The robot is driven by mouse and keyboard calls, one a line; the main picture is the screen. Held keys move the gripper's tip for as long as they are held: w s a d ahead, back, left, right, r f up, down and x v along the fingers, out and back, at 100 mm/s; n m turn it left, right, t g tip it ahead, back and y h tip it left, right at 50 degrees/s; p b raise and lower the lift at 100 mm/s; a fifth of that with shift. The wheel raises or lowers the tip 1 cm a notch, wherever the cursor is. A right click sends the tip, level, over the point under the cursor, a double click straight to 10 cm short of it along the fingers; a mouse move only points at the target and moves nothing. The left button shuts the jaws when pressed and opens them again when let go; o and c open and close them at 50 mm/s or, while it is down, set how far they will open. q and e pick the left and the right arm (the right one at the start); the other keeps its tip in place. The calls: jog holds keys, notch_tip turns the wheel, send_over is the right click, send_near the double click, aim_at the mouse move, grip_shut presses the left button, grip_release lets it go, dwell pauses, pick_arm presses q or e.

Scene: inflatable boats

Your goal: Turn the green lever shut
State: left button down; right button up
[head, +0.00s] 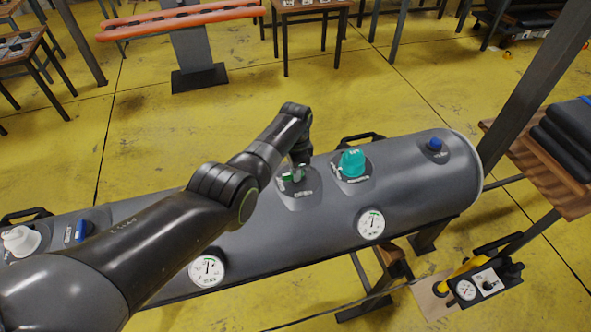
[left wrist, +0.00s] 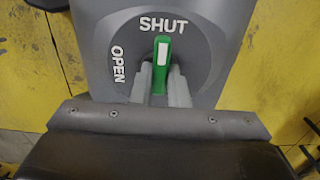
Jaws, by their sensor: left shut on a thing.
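The green lever (left wrist: 163,56) sits on a grey plate (left wrist: 208,58) marked SHUT at the top and OPEN at the left. The lever's white-striped end points up at the word SHUT. In the head view the lever (head: 288,177) is partly hidden by my left gripper (head: 299,169), on top of the grey inflatable tube (head: 330,218). In the left wrist view the two pale fingers of the left gripper (left wrist: 161,82) are closed around the lever, one on each side. My right gripper is not in view.
A teal cap (head: 352,163) stands right of the lever, with a blue knob (head: 434,145) farther right. Dial gauges (head: 371,223) sit on the tube's near side. A white valve (head: 20,241) is at the far left.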

pick_arm(q)
jog(key=shift+w+r, duration=0.1)
jog(key=shift+r, duration=0.05)
jog(key=c, duration=1.4)
grip_release()
jog(key=shift+r, duration=0.7)
notch_tip(320, 180, up, 16)
jog(key=b, duration=0.2)
jog(key=shift+f, duration=0.1)
